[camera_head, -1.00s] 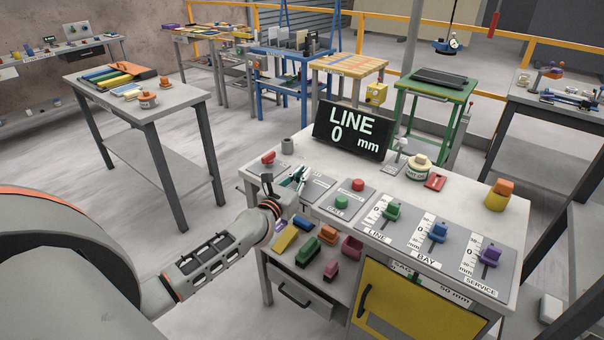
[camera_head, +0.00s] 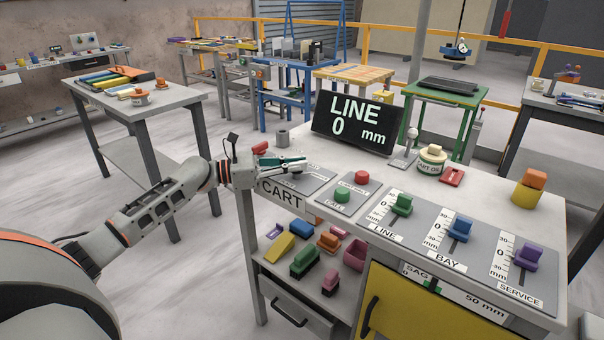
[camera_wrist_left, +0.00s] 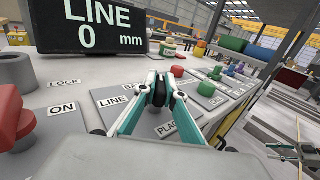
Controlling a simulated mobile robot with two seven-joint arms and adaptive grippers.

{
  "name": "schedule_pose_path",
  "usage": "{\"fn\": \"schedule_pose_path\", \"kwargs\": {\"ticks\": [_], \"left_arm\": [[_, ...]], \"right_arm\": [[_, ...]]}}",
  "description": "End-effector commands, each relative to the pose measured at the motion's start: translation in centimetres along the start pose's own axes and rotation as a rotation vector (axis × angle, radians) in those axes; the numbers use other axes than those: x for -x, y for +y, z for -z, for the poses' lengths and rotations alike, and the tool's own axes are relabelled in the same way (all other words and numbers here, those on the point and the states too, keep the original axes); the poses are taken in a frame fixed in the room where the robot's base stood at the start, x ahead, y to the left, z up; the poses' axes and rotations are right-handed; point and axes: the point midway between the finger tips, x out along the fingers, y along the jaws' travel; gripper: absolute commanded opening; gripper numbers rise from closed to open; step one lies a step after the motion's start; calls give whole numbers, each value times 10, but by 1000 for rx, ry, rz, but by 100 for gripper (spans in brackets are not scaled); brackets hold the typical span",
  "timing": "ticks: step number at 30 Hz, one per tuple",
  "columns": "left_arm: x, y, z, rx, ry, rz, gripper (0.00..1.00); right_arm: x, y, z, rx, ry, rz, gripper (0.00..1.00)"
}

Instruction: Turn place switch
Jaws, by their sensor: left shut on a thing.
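The place switch is a dark knob (camera_wrist_left: 160,92) on a grey plate (camera_head: 314,181) at the left end of the bench. In the left wrist view its plate carries the labels LINE, PLACE and a partly hidden one starting "BA". My left gripper (camera_head: 297,163) reaches in low from the left. In the left wrist view its teal fingertips (camera_wrist_left: 160,90) are shut on the knob, one on each side. In the head view the gripper hides the knob. The black display (camera_head: 354,126) reads LINE 0 mm.
A red knob (camera_head: 260,148) and a grey cylinder (camera_head: 282,137) stand close behind my gripper. A plate with green (camera_head: 342,194) and red (camera_head: 362,177) buttons lies to the right. Green (camera_head: 401,205), blue (camera_head: 460,228) and purple (camera_head: 526,257) sliders follow along the front edge.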

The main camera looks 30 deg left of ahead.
Motion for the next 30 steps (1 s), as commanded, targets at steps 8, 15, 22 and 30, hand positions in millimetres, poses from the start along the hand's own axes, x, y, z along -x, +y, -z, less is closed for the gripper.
{"fn": "schedule_pose_path", "kwargs": {"ticks": [8, 15, 22, 30], "left_arm": [[-1, 0, 6, 3, 6, 99, 0], [-1, -1, 2, -1, 3, 130, 0], [-1, -2, 0, -2, 2, 132, 0], [-1, -2, 0, -2, 1, 131, 26]], "right_arm": [[-5, -6, 4, -1, 22, 15, 40], [-5, -7, 8, -2, 30, 17, 40], [-5, -9, 10, -3, 32, 20, 40], [-5, -9, 10, -3, 33, 20, 40]]}}
